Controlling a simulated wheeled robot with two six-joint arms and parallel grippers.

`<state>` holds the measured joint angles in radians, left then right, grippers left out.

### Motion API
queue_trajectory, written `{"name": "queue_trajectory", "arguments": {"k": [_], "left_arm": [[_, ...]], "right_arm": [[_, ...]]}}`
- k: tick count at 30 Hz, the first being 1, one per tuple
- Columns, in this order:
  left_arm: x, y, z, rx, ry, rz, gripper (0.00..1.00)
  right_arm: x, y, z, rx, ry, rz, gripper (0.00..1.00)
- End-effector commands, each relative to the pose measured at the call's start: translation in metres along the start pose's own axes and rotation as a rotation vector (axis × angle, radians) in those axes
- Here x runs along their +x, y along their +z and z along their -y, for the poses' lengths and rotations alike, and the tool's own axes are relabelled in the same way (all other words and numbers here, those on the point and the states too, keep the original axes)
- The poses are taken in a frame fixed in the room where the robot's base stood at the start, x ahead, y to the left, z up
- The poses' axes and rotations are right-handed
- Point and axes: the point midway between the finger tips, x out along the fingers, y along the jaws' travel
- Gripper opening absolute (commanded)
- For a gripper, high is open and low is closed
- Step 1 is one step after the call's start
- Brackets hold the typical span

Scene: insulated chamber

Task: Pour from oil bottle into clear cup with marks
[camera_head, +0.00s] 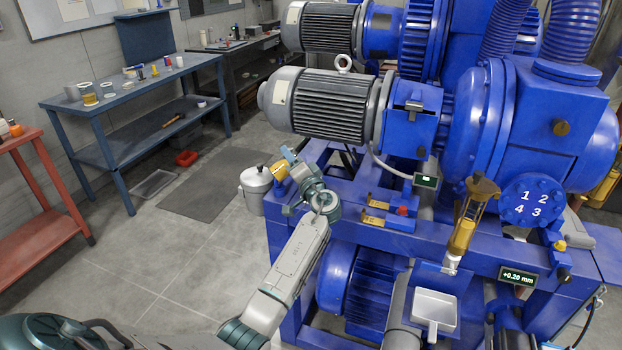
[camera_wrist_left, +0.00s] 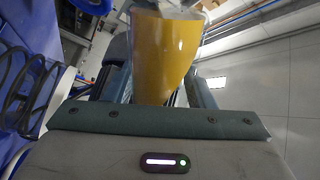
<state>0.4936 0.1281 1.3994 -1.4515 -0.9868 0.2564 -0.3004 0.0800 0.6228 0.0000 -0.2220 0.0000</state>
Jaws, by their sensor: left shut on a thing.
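My left gripper (camera_head: 284,164) is shut on an amber container (camera_head: 279,171), beside the blue machine and above the floor. In the left wrist view the container (camera_wrist_left: 165,60) has clear walls filled with amber liquid and widens toward its top; its upper end is cut off by the frame. I cannot tell for certain whether it is the oil bottle or the marked cup. On the blue bench at the far left stand a jar with yellow content (camera_head: 90,99) and a small pale cup (camera_head: 107,90); marks are too small to read. My right gripper is not in view.
A grey lidded can (camera_head: 255,190) stands on the floor beside the held container. The blue machine (camera_head: 440,130) fills the right, with an amber oil glass (camera_head: 462,236) and a white tray (camera_head: 435,307). A red bench (camera_head: 40,190) stands left; floor between is mostly clear.

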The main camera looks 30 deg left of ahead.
Motion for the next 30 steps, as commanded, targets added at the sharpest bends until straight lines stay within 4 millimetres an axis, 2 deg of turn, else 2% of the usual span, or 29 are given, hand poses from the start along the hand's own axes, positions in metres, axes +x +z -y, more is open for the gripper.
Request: {"name": "queue_trajectory", "arguments": {"k": [30], "left_arm": [[-0.0002, 0.0023, -0.0010, 0.065, -0.001, -0.014, 0.23]], "right_arm": [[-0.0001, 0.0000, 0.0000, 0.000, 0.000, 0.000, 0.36]]}}
